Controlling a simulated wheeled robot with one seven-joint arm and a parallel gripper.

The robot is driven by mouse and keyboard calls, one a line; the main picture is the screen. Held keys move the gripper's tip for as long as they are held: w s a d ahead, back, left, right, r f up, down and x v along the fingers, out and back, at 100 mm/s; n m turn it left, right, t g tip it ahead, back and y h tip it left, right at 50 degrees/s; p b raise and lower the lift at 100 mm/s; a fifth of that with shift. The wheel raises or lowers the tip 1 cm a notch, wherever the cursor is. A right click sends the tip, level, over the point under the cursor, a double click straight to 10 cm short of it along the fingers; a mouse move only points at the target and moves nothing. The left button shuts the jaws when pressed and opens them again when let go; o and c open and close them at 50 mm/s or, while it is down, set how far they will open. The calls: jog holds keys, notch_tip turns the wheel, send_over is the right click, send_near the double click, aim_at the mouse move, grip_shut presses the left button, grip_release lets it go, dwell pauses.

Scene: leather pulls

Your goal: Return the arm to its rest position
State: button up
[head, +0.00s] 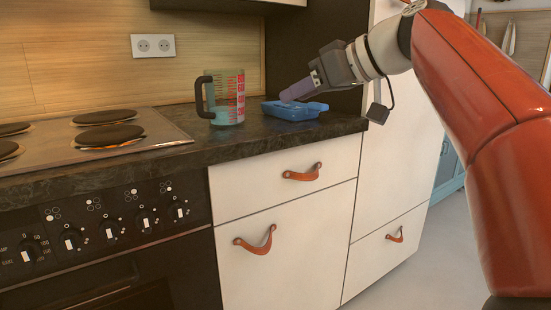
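My gripper (288,97) is at the end of my red arm, in the upper middle of the head view. It points down and to the left, in front of or above a blue container (295,110) on the dark counter. I cannot tell from this one view whether it touches the container. Its fingers show side-on as one purplish-grey shape, so I cannot tell whether they are open or shut. I see nothing clearly held in them.
A measuring cup (228,97) with red markings stands on the counter (180,160), left of the container. A stove (85,135) is at left. White drawers (290,245) with leather pulls are below, and a tall white cabinet (405,175) stands at right. Floor shows at lower right.

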jog(key=s+d+f+m+h, duration=0.3)
jog(key=s+f, duration=0.4)
jog(key=f, duration=0.4)
jog(key=s+d+f+m+g+h+p, duration=0.1)
jog(key=s+d+f+m+h, duration=0.2)
jog(key=s+f, duration=0.5)
jog(key=s+d+f+m+h+p, duration=0.1)
jog(key=s+d+f+m+h, duration=0.3)
jog(key=s+f, duration=0.4)
notch_tip(320, 180, down, 7)
jog(key=shift+d+r+g, duration=0.1)
jog(key=shift+d+g, duration=0.2)
jog(key=shift+g, duration=0.1)
jog(key=shift+c, duration=0.5)
